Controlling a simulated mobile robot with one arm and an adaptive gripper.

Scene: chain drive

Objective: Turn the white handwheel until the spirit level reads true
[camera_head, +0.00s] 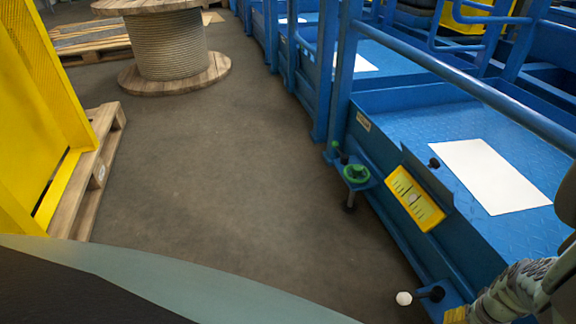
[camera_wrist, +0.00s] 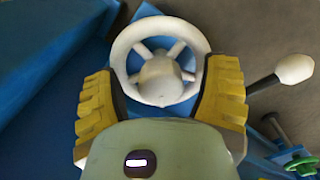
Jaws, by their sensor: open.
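The white handwheel (camera_wrist: 158,80) fills the upper middle of the wrist view, with a round rim, spokes and a pale hub. My gripper (camera_wrist: 160,92) is open, with one yellow ribbed finger on each side of the wheel's near part. I cannot tell whether either finger touches the rim. In the head view only a yellow bit of my gripper (camera_head: 455,315) shows at the bottom right, and the handwheel is hidden there. A yellow plate with black tick marks and a pale round spot (camera_head: 428,212), seemingly the level, sits on the blue platform's side. Its reading is too small to tell.
A white ball-ended lever (camera_head: 404,298) sticks out near my gripper; it also shows in the wrist view (camera_wrist: 294,69). A green handwheel (camera_head: 356,173) stands farther along the blue platform (camera_head: 385,110). Open floor lies left, with a cable reel (camera_head: 172,50) and a pallet (camera_head: 92,190).

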